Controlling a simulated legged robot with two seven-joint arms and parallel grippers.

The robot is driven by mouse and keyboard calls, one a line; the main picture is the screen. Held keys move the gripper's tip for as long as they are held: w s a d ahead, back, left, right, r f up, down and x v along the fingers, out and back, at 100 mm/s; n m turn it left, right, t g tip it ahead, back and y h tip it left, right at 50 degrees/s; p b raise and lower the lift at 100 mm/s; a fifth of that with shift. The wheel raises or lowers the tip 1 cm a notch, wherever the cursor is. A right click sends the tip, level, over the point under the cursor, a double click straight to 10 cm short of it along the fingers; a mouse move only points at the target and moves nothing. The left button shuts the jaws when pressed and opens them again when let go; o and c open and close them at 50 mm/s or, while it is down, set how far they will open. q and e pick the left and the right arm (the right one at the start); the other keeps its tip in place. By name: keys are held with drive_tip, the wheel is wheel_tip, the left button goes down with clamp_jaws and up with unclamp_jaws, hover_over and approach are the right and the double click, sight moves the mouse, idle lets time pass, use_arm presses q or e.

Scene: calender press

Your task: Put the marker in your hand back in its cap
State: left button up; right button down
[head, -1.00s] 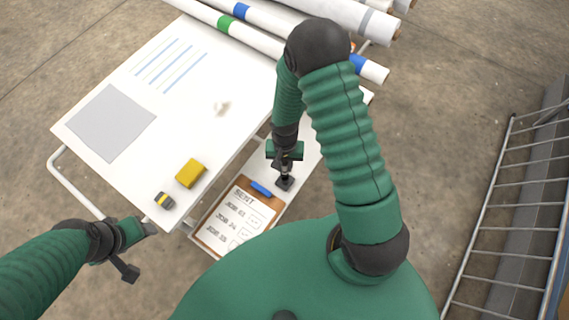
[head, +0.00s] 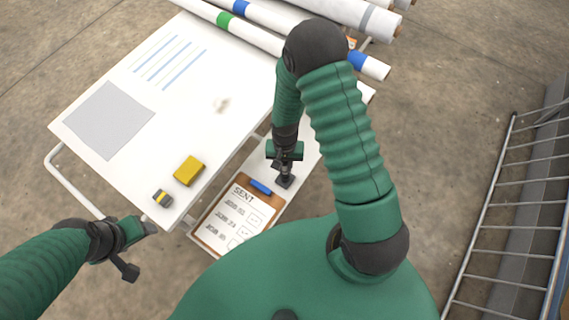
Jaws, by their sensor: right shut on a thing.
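My right gripper (head: 284,178) points down over the narrow white shelf, just right of the top of the clipboard (head: 208,236). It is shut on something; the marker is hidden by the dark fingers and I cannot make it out. A short blue piece (head: 261,187) lies at the clipboard's top edge, just left of this gripper and apart from it. I cannot tell whether it is the cap or the board's clip.
The white table (head: 185,105) bears a grey square (head: 110,120), a yellow block (head: 189,170) and a small dark item with a yellow band (head: 162,198). Rolls (head: 265,40) lie at the back. A metal rail (head: 487,215) stands on the right.

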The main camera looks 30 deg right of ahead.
drive_tip(key=shift+f+b, duration=0.55)
drive_tip(key=shift+f, duration=0.35)
drive_tip(key=c, duration=1.2)
unclamp_jaws()
wheel_tip(320, 180, up, 17)
drive_tip(key=p, duration=0.2)
drive_tip(key=s+a+r+n+t, duration=0.3)
drive_tip(key=s+a+r+n, duration=0.1)
drive_tip(key=r+n, duration=0.2)
drive_tip(key=shift+s+n, duration=0.2)
drive_tip(key=shift+n, duration=0.5)
